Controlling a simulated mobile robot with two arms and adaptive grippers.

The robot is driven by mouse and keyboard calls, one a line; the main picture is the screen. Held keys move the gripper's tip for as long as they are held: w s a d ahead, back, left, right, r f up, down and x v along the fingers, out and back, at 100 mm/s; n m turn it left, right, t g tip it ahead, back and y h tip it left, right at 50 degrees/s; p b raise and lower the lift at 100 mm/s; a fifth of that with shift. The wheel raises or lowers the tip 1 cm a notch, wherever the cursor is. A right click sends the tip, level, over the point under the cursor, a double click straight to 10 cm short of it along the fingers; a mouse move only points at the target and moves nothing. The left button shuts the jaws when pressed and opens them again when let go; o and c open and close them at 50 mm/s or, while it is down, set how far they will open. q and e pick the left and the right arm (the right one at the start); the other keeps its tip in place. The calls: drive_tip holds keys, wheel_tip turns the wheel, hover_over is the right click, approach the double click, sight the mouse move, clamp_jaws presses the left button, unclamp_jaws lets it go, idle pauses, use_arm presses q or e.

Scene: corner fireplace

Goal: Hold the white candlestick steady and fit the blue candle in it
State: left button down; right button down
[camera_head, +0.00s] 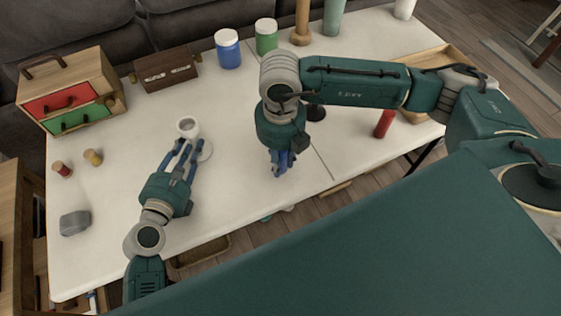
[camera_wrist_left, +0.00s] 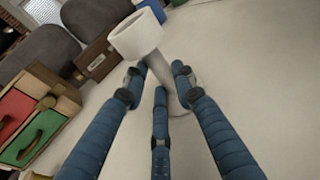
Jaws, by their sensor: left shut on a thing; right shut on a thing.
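The white candlestick (camera_head: 188,126) stands on the white table left of centre, its round base (camera_head: 206,150) partly behind my fingers. In the left wrist view its wide open cup (camera_wrist_left: 136,38) is empty. My left gripper (camera_head: 183,148) is shut on its stem (camera_wrist_left: 160,70). My right gripper (camera_head: 281,166) points down over the table to the right of the candlestick and is shut on the blue candle. The candle is mostly hidden and blends with the blue fingers, and its lower end is hard to make out. Candle and candlestick are well apart.
Blue-bodied (camera_head: 228,50) and green (camera_head: 266,38) jars stand at the back. A drawer chest (camera_head: 72,90) and brown box (camera_head: 165,70) are back left. Spools (camera_head: 93,157) and a grey block (camera_head: 74,223) lie left. Table between my grippers is clear.

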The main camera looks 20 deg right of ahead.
drive_tip(key=r, duration=0.7)
drive_tip(key=shift+w+a+r, duration=0.15)
drive_tip(key=shift+w+r, duration=0.1)
drive_tip(key=shift+r, duration=0.15)
drive_tip(key=w+a+r, duration=0.3)
drive_tip(key=w+a, duration=0.4)
drive_tip(key=a, duration=0.1)
drive_tip(key=w+a+r, duration=0.4)
drive_tip(key=w+a, duration=0.4)
drive_tip(key=a, duration=0.1)
drive_tip(key=shift+a+r+m, duration=0.15)
drive_tip(key=shift+r+m, duration=0.15)
drive_tip(key=shift+m, duration=0.1)
drive_tip(key=shift+f, duration=2.1)
drive_tip(key=shift+f, duration=0.75)
drive_tip(key=c, duration=1.4)
unclamp_jaws()
drive_tip(key=shift+o, duration=0.2)
